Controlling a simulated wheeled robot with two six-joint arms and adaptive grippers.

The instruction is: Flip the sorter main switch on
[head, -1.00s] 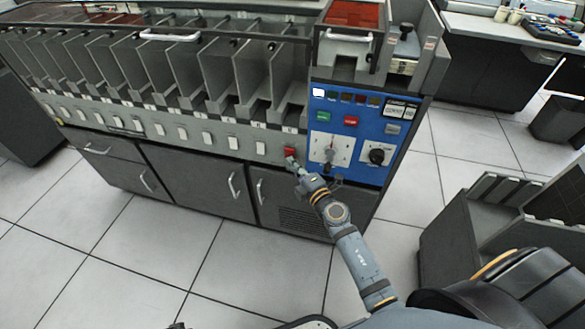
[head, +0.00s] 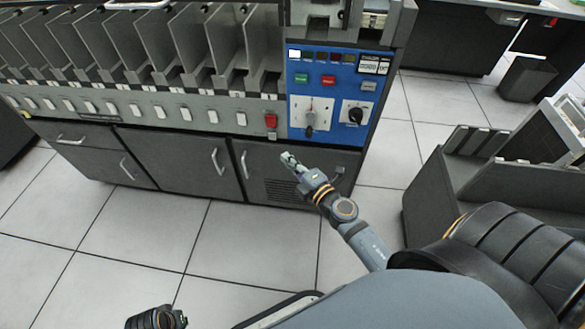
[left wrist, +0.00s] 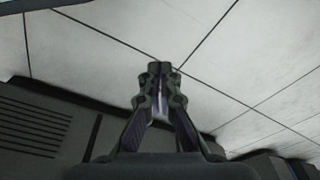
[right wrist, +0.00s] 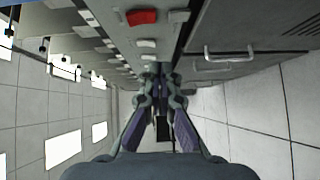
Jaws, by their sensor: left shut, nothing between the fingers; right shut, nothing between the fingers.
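The red switch (head: 271,120) sits at the right end of a row of white switches on the sorter's grey front strip, left of the blue panel (head: 322,91). It also shows at the top of the right wrist view (right wrist: 142,17). Its on or off position is too small to tell. My right gripper (head: 287,157) is shut and empty, below and apart from the red switch, in front of the cabinet doors. Its closed fingers show in the right wrist view (right wrist: 160,80). My left gripper (left wrist: 160,72) is shut and empty above the floor, away from the switch.
The blue panel carries a green button (head: 301,78), a red button (head: 328,81) and a black knob (head: 355,114). Cabinet doors with handles (head: 215,160) lie below the strip. A grey unit (head: 425,190) stands at the right. The tiled floor in front is clear.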

